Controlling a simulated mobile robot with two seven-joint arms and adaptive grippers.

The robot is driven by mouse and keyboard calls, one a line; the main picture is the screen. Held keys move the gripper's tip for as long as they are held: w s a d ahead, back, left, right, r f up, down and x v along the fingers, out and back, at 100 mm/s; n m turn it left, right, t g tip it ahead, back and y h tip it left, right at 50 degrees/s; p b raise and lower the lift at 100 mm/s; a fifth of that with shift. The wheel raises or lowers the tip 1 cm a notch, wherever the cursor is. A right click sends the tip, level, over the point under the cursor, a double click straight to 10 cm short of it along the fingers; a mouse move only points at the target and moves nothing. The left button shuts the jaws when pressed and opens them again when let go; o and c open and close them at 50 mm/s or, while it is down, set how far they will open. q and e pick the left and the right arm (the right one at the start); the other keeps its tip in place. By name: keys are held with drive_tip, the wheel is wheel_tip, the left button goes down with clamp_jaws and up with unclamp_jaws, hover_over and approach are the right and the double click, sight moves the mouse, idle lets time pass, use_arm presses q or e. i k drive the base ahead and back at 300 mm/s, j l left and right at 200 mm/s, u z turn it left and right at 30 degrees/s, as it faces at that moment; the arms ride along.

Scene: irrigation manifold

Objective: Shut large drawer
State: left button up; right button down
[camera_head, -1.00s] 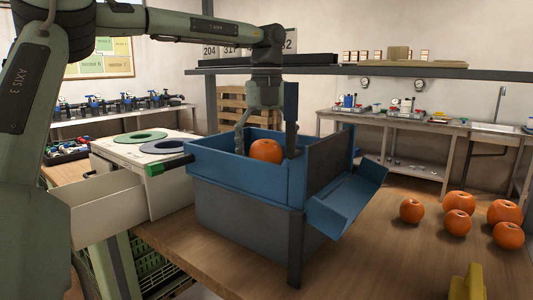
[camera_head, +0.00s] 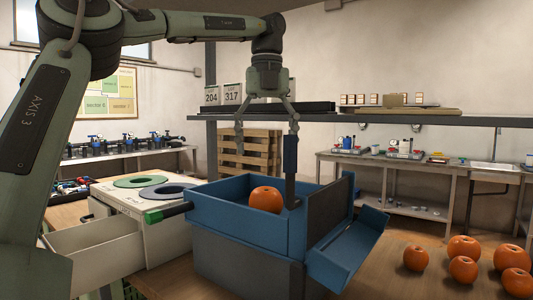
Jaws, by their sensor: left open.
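A pale drawer (camera_head: 95,246) stands pulled out from a white cabinet (camera_head: 165,235) at the lower left. Its inside shows, and my left arm covers its left end. The cabinet top carries a green ring and a grey-blue ring. My left gripper (camera_head: 266,138) hangs above the blue bin (camera_head: 238,213), to the right of the cabinet and well away from the drawer. Its fingers are spread, with nothing between them. An orange round fruit (camera_head: 266,199) lies in the bin below it. My right gripper is not in view.
A dark upright post with a blue upper part (camera_head: 290,155) stands at the bin, close to my right-hand finger. A blue chute (camera_head: 347,250) sticks out to the right. Several orange fruits (camera_head: 463,248) lie on the table at right. A dark bar with a green end (camera_head: 154,216) reaches over the cabinet.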

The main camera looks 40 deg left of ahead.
sight(103, 252)
drive_tip(key=u, duration=2.6)
